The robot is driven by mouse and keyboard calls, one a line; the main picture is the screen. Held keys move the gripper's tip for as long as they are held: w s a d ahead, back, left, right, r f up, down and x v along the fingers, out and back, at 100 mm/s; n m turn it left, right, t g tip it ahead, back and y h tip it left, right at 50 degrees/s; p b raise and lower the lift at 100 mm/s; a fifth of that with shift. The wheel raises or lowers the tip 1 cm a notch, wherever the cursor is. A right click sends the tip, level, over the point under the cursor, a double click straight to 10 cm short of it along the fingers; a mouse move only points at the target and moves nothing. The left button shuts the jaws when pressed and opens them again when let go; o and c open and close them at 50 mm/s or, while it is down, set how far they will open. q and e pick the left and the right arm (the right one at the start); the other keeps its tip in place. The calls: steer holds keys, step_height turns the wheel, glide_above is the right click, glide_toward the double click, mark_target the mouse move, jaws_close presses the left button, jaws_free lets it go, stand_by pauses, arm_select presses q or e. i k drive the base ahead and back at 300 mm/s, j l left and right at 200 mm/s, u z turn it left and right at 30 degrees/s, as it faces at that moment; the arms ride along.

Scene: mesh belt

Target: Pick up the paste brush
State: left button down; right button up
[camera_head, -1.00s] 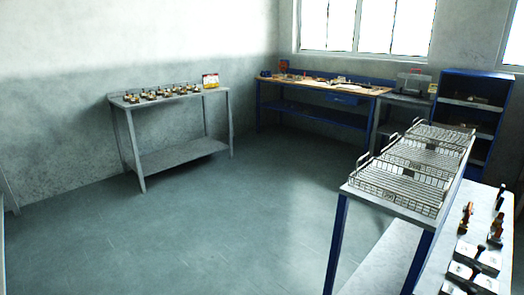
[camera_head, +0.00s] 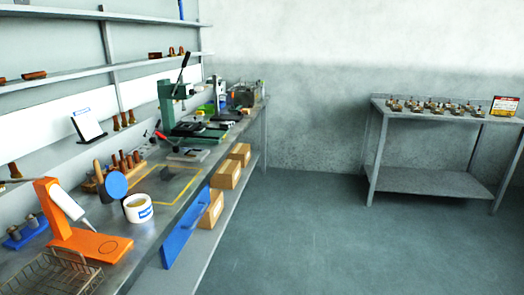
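No gripper of mine is in view. I cannot clearly make out the paste brush. An upright wooden handle (camera_head: 98,172) stands on the workbench (camera_head: 165,215) behind a round blue disc (camera_head: 116,184); it may be a brush, but its lower end is hidden. A white tub (camera_head: 138,208) with a blue label stands just in front of the disc. An orange stand (camera_head: 52,215) holding a white tube (camera_head: 68,200) is at the near left of the bench.
A wire basket (camera_head: 55,275) is at the near left. A green press (camera_head: 168,105) stands farther along the bench. Cardboard boxes (camera_head: 226,174) sit on the lower shelf. A grey table (camera_head: 430,118) with several brass parts is at the right. The floor between is clear.

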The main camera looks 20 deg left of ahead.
mark_target(96, 164)
steer(key=i+u, duration=0.3)
steer(key=u, duration=0.2)
steer(key=i+l+u, duration=0.1)
steer(key=i+u, duration=0.15)
steer(key=u, duration=0.25)
steer(key=i+l+u, duration=0.25)
steer(key=u, duration=0.25)
steer(key=i+l+u, duration=0.25)
steer(key=u, duration=0.25)
steer(key=i+l+u, duration=0.1)
steer(key=l+u, duration=0.4)
steer(key=j, duration=0.1)
